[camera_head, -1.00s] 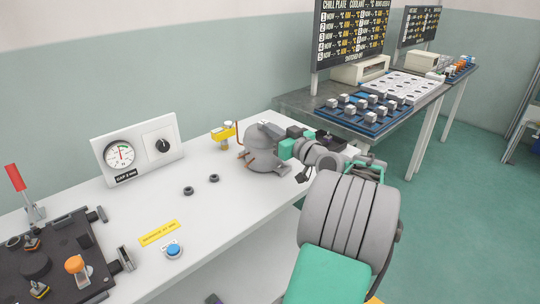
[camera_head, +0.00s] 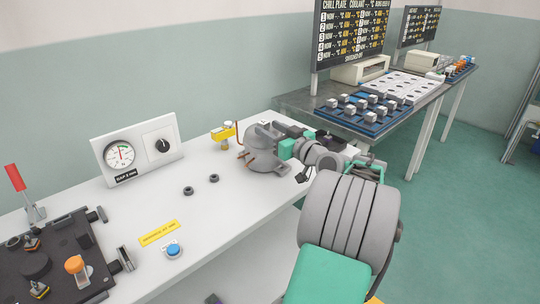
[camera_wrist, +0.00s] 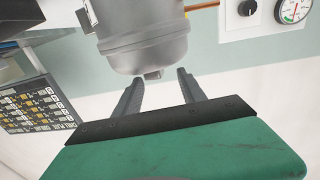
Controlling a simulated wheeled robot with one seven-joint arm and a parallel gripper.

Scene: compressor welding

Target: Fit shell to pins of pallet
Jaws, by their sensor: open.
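The grey compressor shell (camera_head: 261,155) stands on the white bench, with copper tubes on its left side. My gripper (camera_head: 284,134) is at the shell's upper right in the head view. In the wrist view, the rounded end of the shell (camera_wrist: 150,48) with a small knob lies just ahead of my gripper (camera_wrist: 158,77). The two fingers are spread, one to each side of the knob, with nothing clamped between them. The shell's underside is hidden, and I cannot make out the pallet or its pins beneath it.
A yellow device (camera_head: 223,133) stands close behind the shell. A dark fixture (camera_head: 55,262) fills the left end. Blue trays (camera_head: 365,112) stand on the far table.

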